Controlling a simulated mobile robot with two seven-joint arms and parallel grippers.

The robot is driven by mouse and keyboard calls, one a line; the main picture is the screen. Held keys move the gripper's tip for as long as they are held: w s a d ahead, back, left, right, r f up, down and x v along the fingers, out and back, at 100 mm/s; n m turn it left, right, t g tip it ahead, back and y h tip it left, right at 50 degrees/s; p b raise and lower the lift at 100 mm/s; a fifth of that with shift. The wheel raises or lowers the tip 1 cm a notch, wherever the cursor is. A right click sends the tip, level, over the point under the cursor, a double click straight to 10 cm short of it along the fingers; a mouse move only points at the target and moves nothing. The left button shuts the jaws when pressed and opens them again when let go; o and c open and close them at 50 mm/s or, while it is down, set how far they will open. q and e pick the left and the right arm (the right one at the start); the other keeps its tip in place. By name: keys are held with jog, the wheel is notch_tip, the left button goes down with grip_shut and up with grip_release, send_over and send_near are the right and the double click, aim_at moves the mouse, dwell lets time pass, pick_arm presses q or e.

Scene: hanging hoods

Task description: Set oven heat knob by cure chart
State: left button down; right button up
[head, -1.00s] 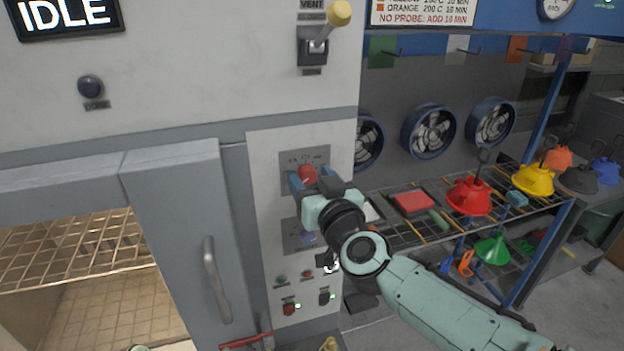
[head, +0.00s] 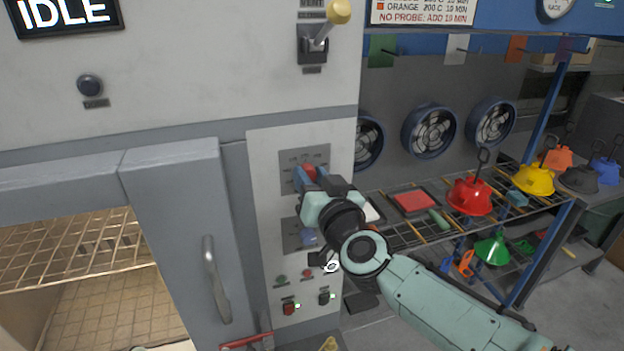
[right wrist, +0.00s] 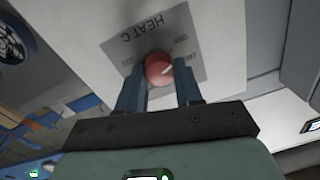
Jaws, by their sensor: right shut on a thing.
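The red heat knob (head: 308,171) sits on a grey dial plate (head: 318,156) on the oven's control panel. In the right wrist view the knob (right wrist: 159,69) has a pale pointer line, and the plate (right wrist: 122,50) reads "HEAT C". My right gripper (head: 306,178) is shut on the knob, its two blue fingers on either side of it in the right wrist view (right wrist: 160,84). The cure chart (head: 422,12) is at the top, cut off by the frame; an orange line reads 200 C 10 MIN. My left gripper is not in view.
A blue knob (head: 308,237) sits below, with small buttons under it. The oven door (head: 178,240) stands at the left beside the open chamber. A rack with coloured hoods (head: 470,196) stands at the right. A display (head: 66,14) reads IDLE.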

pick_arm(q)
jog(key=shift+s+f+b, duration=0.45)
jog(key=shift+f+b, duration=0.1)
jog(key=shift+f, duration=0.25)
pick_arm(e)
jog(key=m, duration=0.6)
jog(key=shift+f, duration=0.1)
jog(key=o, duration=1)
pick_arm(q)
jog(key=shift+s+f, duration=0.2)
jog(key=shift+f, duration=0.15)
pick_arm(e)
jog(key=v, duration=1.3)
jog(key=shift+s+f, duration=0.2)
jog(key=shift+s, duration=0.05)
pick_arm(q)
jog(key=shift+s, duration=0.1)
